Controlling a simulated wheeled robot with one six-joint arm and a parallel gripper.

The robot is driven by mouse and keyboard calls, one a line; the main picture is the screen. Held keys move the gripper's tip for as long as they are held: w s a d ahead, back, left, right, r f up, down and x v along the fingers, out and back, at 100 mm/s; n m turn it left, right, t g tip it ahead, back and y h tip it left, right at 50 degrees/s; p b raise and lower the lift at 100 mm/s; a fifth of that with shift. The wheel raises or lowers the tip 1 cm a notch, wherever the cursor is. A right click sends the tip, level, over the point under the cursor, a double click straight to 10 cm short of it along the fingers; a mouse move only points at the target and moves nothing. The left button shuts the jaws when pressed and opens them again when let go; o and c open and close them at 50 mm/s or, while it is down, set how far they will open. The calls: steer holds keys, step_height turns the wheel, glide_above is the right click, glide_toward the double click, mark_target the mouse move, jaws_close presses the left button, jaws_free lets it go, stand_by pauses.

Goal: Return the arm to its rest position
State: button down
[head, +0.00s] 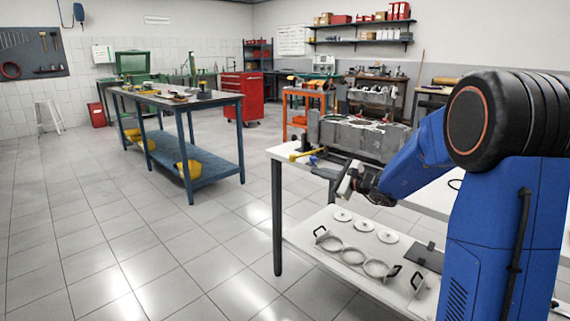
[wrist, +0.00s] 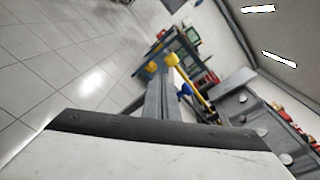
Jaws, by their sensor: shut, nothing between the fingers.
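My blue arm reaches in from the right in the head view. My gripper (head: 345,182) is at its end, shut and empty, just off the front left end of the white workbench (head: 279,153). It is left of and lower than the grey engine block (head: 362,136) on the bench, with no contact that I can make out. In the wrist view a pale block with a dark edge fills the bottom, and the fingertips are not clear there.
Yellow-handled (head: 307,154) and blue-handled tools lie near the bench's left end. A lower shelf (head: 300,232) holds rings, discs and a dark plate. A blue-legged table (head: 240,100) stands further left, a red tool cabinet (head: 243,95) behind it. Open tiled floor lies left of the bench.

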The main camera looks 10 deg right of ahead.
steer(key=s+a+n+g, duration=0.3)
steer(key=s+a+n, duration=0.1)
steer(key=s, duration=0.5)
steer(key=s+a+n+g, duration=0.2)
steer(key=s+a+n, duration=0.15)
steer(key=s, duration=0.45)
steer(key=s+a+n+g, duration=0.3)
steer(key=s+n, duration=0.1)
steer(key=s, duration=0.5)
steer(key=s+d+f+n+h, duration=0.2)
steer(key=s+d+n+h, duration=0.1)
steer(key=s, duration=0.5)
steer(key=s+d+f+n+h, duration=0.3)
steer(key=s+d, duration=0.2)
steer(key=s, duration=0.3)
steer(key=s+d+f+n+h, duration=0.2)
steer(key=s+d+n+h, duration=0.1)
steer(key=s, duration=0.5)
steer(key=shift+s+d+f+g+h, duration=0.25)
steer(key=shift+d+g+h, duration=0.25)
steer(key=shift+d, duration=0.6)
